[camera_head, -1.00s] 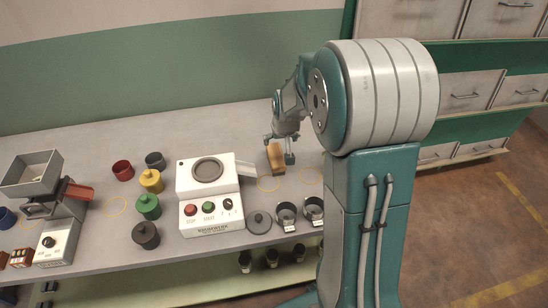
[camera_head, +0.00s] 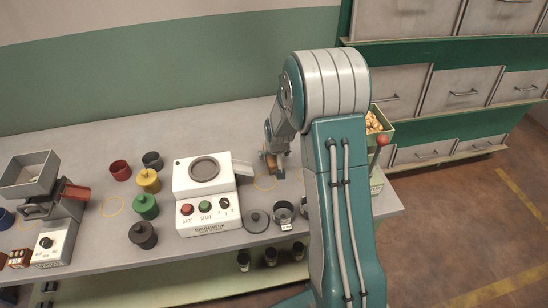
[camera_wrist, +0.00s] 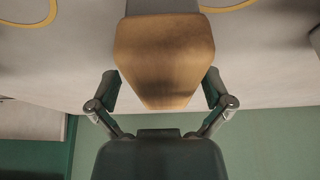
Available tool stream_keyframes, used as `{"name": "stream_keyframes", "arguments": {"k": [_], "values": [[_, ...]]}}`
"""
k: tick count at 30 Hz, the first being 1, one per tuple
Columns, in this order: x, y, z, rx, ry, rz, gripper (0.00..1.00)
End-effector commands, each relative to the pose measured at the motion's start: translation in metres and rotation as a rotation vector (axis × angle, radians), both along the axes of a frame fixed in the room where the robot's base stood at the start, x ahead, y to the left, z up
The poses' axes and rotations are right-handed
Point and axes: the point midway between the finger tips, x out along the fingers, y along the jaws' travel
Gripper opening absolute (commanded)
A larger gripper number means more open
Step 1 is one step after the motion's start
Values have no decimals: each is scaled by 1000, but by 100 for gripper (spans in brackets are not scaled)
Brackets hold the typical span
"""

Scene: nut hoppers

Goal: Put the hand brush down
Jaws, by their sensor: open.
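The hand brush (camera_head: 270,161) shows as a small tan wooden block at the far side of the bench (camera_head: 105,140), right of the white machine, mostly hidden by my gripper. In the wrist view its wooden body (camera_wrist: 165,55) fills the upper middle and tapers toward my palm. My gripper (camera_head: 272,166) is open around the brush. In the wrist view its two fingers (camera_wrist: 161,90) stand on either side of the tapered end, with narrow gaps showing. The bristles are hidden. I cannot tell whether the brush rests fully on the bench.
The white machine (camera_head: 205,198) with buttons stands just left of my gripper. Metal cups (camera_head: 284,212) and a dark lid (camera_head: 257,221) lie in front. Coloured canisters (camera_head: 146,205) stand farther left. A green hopper of nuts (camera_head: 378,130) is at right, partly behind my arm.

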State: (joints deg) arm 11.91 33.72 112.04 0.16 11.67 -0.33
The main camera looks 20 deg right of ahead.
Motion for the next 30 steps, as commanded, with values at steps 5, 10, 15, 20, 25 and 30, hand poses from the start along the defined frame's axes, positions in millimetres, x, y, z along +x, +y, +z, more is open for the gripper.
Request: {"name": "stream_keyframes", "arguments": {"k": [5, 10, 15, 20, 25, 30], "values": [[0, 0, 0, 0, 0, 0, 100], [0, 0, -1, 0, 0, 0, 100], [0, 0, -3, 1, 1, -1, 100], [0, 0, -5, 0, 0, 0, 100], [0, 0, -5, 0, 0, 0, 100], [0, 0, -5, 0, 0, 0, 73]]}}
